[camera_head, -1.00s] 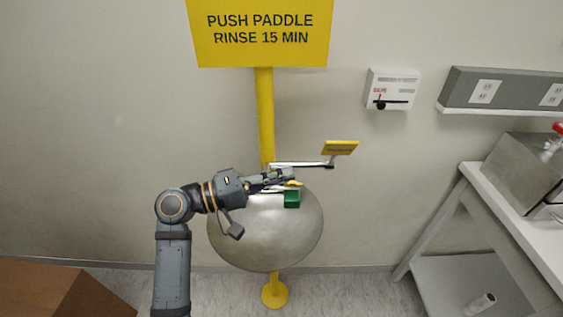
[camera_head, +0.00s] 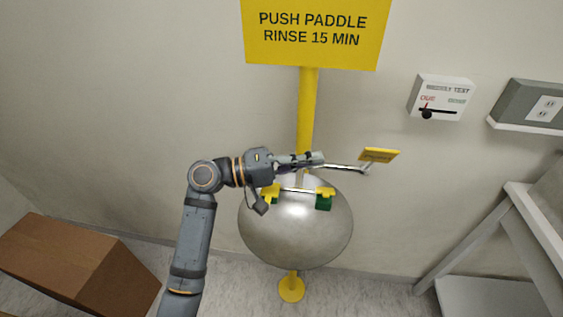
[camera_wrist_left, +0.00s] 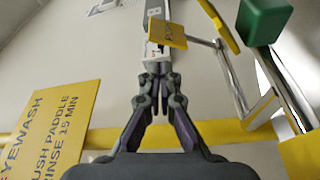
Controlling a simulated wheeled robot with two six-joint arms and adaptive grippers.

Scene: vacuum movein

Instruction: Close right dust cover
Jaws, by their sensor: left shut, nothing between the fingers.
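The steel eyewash bowl (camera_head: 300,240) has two yellow spray heads on a chrome bar. The right spray head (camera_head: 325,191) has a green dust cover (camera_head: 323,203) at its front, below its top; the left spray head (camera_head: 270,191) is partly hidden by my wrist, with little green visible. My left gripper (camera_head: 320,158) reaches over the bowl's back, above and behind the right head, apart from the cover in the picture. In the left wrist view, the gripper (camera_wrist_left: 160,78) is shut and empty, and a green cover (camera_wrist_left: 265,20) shows top right. My right gripper is not in view.
The yellow push paddle (camera_head: 379,155) on its chrome arm lies just right of my left fingertips. A yellow post (camera_head: 307,105) and sign (camera_head: 316,33) stand behind.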

